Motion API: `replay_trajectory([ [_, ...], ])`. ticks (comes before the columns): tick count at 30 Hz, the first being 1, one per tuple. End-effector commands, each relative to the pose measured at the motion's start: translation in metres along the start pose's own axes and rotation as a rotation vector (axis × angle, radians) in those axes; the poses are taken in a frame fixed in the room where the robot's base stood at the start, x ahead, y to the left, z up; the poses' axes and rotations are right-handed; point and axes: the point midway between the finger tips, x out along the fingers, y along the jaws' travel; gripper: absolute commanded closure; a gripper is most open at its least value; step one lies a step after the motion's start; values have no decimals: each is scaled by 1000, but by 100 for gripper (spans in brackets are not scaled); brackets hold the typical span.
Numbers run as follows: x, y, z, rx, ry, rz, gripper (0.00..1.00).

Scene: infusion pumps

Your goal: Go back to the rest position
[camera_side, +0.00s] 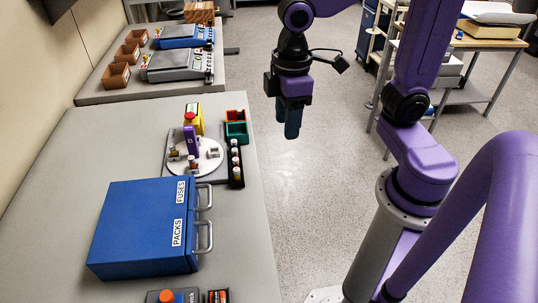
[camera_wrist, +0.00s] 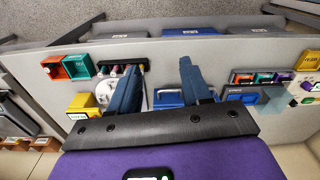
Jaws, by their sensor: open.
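My gripper (camera_side: 289,134) hangs with its blue fingers pointing down, to the right of the grey table (camera_side: 75,150) in the side view. It appears over the open floor beside the table's edge and touches nothing. In the wrist view my gripper (camera_wrist: 157,78) shows two blue fingers standing apart with nothing held between them. Their tips overlap the picture of the table below. No rest position is marked in either view.
A blue drawer box (camera_side: 140,225) labelled FUSES and PACKS stands on the table. Behind it are a white round plate (camera_side: 198,155), a yellow box with red button (camera_side: 193,117), a black vial rack (camera_side: 236,165) and a green bin (camera_side: 237,131). Floor (camera_side: 310,200) beside the table is clear.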

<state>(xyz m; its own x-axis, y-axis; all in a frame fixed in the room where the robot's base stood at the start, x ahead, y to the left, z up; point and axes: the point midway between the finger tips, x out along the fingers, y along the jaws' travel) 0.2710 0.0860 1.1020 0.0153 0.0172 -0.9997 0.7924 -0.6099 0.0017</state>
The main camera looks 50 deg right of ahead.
Motion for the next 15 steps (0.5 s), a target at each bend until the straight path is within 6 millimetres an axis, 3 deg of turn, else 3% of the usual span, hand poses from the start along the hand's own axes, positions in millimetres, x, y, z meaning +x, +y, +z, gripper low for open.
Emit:
replay_trajectory([
  [1,3,-14,14,-33,1,-1,52],
  [6,16,-46,56,-115,5,-5,52],
  [10,23,-59,78,-157,7,-7,52],
  [15,28,-65,92,-181,8,-8,52],
])
